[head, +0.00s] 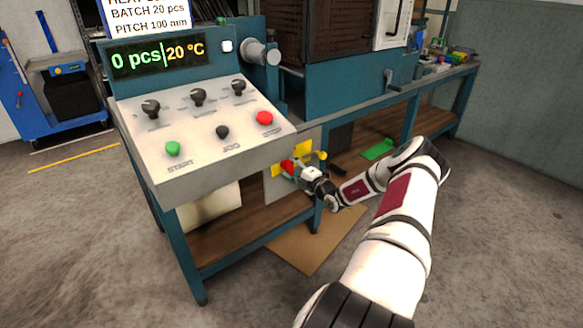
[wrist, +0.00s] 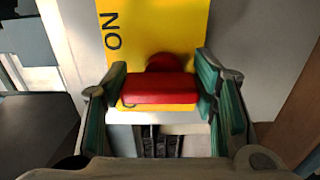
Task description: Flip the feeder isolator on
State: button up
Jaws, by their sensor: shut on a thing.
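The feeder isolator has a red handle (wrist: 158,88) on a yellow plate (wrist: 176,24) marked ON. In the wrist view the handle lies between the two fingers of my gripper (wrist: 162,92), and the gripper is shut on it. The ON lettering is beyond the handle and reads sideways. In the head view the red handle (head: 287,166) and yellow plate (head: 303,147) show on a grey box under the control panel. My gripper (head: 296,170) reaches them from the right and partly covers them.
The sloped control panel (head: 200,122) overhangs the isolator at upper left, with knobs and buttons on it. A teal bench leg (head: 317,215) stands just below my gripper. A wooden shelf (head: 225,240) runs beneath. The floor at right is free beyond my arm.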

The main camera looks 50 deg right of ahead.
jog(key=o, duration=1.2)
jog(key=shift+c, duration=0.2)
jog(key=v, duration=1.2)
